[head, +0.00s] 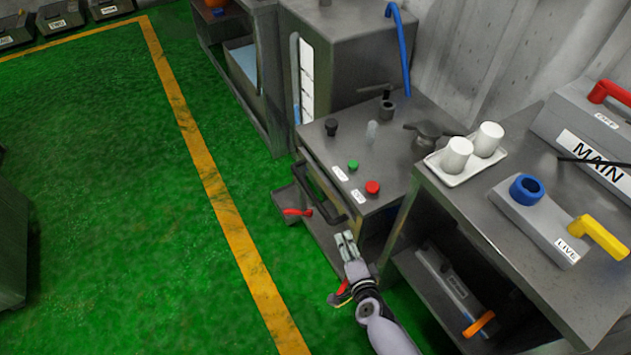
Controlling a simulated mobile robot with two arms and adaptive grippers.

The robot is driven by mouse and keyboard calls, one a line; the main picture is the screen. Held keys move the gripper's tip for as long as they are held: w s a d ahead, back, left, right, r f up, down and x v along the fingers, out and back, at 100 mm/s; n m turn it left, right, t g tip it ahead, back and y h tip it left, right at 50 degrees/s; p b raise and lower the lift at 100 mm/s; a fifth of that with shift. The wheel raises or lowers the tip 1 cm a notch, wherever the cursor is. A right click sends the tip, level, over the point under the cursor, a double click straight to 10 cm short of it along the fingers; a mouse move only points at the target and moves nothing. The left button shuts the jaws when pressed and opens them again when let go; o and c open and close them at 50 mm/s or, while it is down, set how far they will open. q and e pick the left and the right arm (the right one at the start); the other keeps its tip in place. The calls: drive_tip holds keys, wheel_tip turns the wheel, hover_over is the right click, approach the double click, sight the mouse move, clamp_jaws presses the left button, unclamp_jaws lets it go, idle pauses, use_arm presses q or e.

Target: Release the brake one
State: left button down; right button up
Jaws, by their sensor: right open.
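No label reading brake one is legible. A red lever (297,212) sticks out low at the left front of the grey control machine (392,160), over a small grey ledge. I cannot tell whether it is the brake. My right gripper (346,240) is open and empty, in front of the machine, to the right of and below the red lever, apart from it. A black bar handle (322,195) is on the machine's front. A green button (353,165) and a red button (372,187) sit on top with small white labels. My left gripper is out of view.
On the right, a grey bench (470,204) holds a white tray (448,178) with two white cups, a box with a blue ring and yellow lever (600,236), and a MAIN box (590,150). An orange-handled box (452,283) is underneath.

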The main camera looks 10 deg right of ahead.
drive_tip(key=s+d+f+n+g, duration=0.2)
drive_tip(key=s+f+n+g, duration=0.5)
drive_tip(key=s+f, duration=0.95)
drive_tip(key=s+d+f+n+g, duration=0.2)
drive_tip(key=s+d+f+n, duration=0.2)
drive_tip(key=s, duration=0.8)
drive_tip(key=s+d+f+n+g+h, duration=0.1)
drive_tip(key=s+d+f+n+g, duration=0.2)
drive_tip(key=s, duration=0.9)
wheel_tip(320, 180, down, 3)
drive_tip(key=shift+d+f+n+g, duration=0.25)
drive_tip(key=shift+d+n, duration=0.4)
drive_tip(key=shift+n, duration=0.55)
drive_tip(key=shift+c, duration=0.4)
